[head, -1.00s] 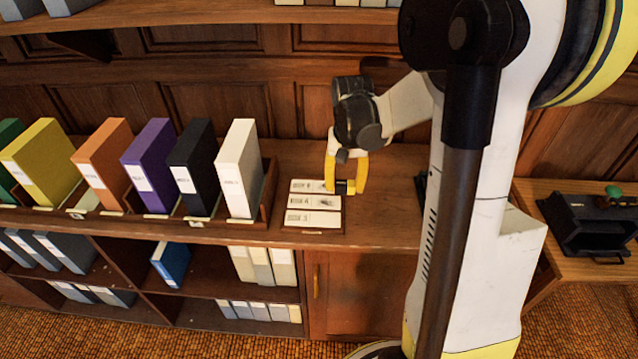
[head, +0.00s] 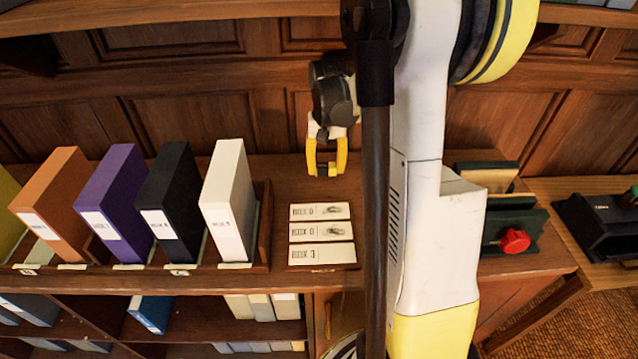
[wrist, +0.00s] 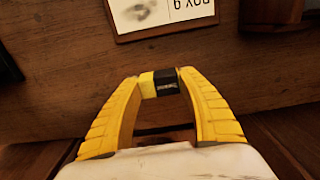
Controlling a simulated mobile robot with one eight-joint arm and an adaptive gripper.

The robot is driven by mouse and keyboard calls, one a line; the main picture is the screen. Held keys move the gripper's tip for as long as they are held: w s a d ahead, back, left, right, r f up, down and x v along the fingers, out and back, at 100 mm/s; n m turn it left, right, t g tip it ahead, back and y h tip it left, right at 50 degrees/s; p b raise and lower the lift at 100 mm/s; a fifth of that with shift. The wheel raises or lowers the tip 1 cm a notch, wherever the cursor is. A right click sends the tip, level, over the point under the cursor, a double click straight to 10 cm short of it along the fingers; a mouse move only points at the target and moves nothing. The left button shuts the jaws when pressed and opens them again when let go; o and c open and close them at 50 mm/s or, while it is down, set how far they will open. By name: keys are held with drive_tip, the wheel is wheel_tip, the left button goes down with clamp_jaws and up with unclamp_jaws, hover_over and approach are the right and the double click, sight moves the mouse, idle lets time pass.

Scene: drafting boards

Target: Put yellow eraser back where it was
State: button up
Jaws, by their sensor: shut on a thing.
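The yellow eraser (wrist: 148,85) has a black sleeve and lies crosswise between the tips of my gripper (wrist: 160,83) in the wrist view. My gripper's yellow fingers are shut on it. In the head view my gripper (head: 327,168) holds it over the wooden counter, behind the board with three white cards (head: 321,233). The eraser is small and dark there. The wrist view shows bare wood under the eraser and one card (wrist: 160,12) at the top edge. I cannot tell the exact height of the eraser above the counter.
A white binder (head: 229,200) and black, purple and orange binders stand in a rack left of the cards. Green items and a red knob (head: 515,240) are at the right, past my arm. The wood panel wall (head: 230,120) rises close behind my gripper.

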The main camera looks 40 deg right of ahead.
sight(320, 164)
drive_tip(key=shift+w+a+f, duration=0.5)
drive_tip(key=shift+w+a, duration=0.05)
drive_tip(key=shift+w, duration=0.05)
drive_tip(key=shift+f+b, duration=1)
drive_tip(key=shift+f, duration=0.95)
drive_tip(key=shift+f, duration=0.2)
drive_tip(key=o, duration=1.1)
drive_tip(key=shift+r, duration=0.15)
wheel_tip(320, 164, up, 8)
drive_tip(key=p, duration=0.3)
drive_tip(key=shift+f, duration=0.2)
